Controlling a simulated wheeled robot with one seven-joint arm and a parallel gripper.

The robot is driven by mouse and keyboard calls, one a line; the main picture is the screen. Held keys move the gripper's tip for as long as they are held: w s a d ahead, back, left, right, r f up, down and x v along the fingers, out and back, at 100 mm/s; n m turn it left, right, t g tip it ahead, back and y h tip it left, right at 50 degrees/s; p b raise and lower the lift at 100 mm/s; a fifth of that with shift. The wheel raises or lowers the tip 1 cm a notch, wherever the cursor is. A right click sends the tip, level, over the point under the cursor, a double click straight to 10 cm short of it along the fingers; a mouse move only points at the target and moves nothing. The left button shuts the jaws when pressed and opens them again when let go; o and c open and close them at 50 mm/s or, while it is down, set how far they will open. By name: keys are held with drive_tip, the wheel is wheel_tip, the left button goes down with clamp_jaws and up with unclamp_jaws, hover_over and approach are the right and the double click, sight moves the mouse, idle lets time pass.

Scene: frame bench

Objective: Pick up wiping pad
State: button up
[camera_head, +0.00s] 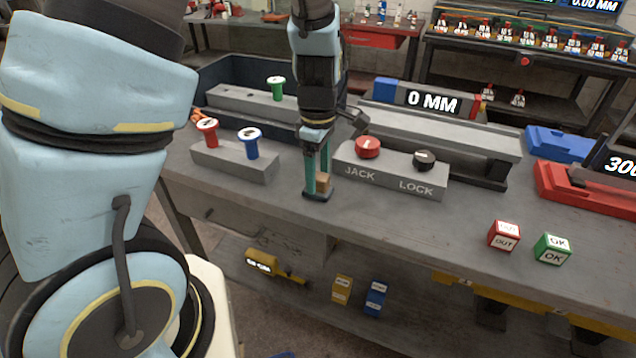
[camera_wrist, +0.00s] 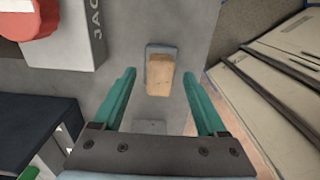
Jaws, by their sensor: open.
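The wiping pad looks like a tan block on a dark flat base (camera_head: 325,183). It lies on the bench near its front edge, left of the JACK and LOCK block. In the wrist view the pad (camera_wrist: 159,75) sits beyond and between the tips of my two green fingers. My gripper (camera_head: 317,183) points down at the pad, with its fingers apart and nothing held. In the head view a finger partly covers the pad. Whether the fingers touch it, I cannot tell.
The jack and lock block (camera_head: 385,175), with a red and a black knob, stands close at right. A grey block with red and blue plungers (camera_head: 235,160) stands at left. The OUT cube (camera_head: 504,236) and OK cube (camera_head: 552,249) lie further right. The bench's front edge is close.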

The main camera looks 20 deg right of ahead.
drive_tip(key=shift+f, duration=0.5)
clamp_jaws()
idle(0.3)
